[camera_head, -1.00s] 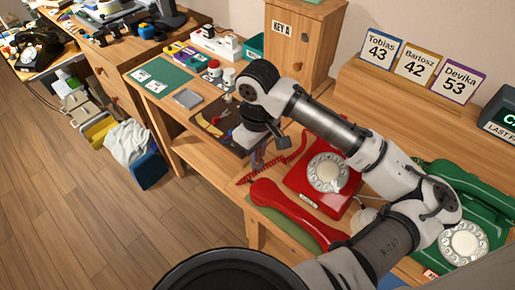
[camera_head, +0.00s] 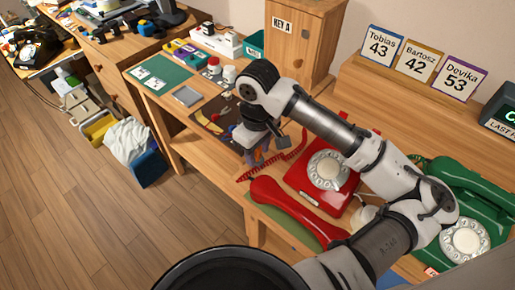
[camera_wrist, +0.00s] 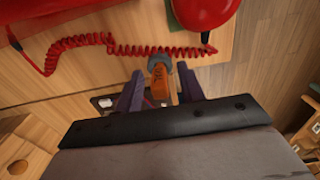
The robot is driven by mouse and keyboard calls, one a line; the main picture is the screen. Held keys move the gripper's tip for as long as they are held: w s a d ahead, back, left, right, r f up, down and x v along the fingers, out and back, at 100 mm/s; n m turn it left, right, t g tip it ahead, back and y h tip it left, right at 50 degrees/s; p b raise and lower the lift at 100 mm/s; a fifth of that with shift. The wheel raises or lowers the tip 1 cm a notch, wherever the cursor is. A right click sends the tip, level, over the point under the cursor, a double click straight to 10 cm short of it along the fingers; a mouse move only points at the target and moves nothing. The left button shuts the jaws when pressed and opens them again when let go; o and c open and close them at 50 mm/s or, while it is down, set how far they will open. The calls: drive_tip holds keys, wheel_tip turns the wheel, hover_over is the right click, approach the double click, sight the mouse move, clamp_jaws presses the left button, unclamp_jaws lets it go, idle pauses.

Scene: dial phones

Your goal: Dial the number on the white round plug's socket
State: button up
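My gripper (camera_wrist: 160,80) hangs over the bench's front edge, left of the red phone. Its two purple fingers are apart, with an orange-brown handle with a grey end (camera_wrist: 161,82) between them. Narrow gaps show beside the handle, and I see no firm grip. The red rotary phone (camera_head: 326,169) has a white dial and its handset (camera_head: 290,205) lies off it, in front. A green rotary phone (camera_head: 465,240) is at the right, partly behind my arm. A white power strip (camera_head: 216,40) stands at the back left. I cannot make out a white round plug in it.
A wooden KEY A cabinet (camera_head: 300,50) stands behind my arm. A coiled red cord (camera_wrist: 150,50) crosses near the fingers. Tools lie on a dark mat (camera_head: 205,130).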

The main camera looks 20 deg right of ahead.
wheel_tip(320, 180, up, 14)
idle(0.5)
drive_tip(key=shift+f, duration=0.15)
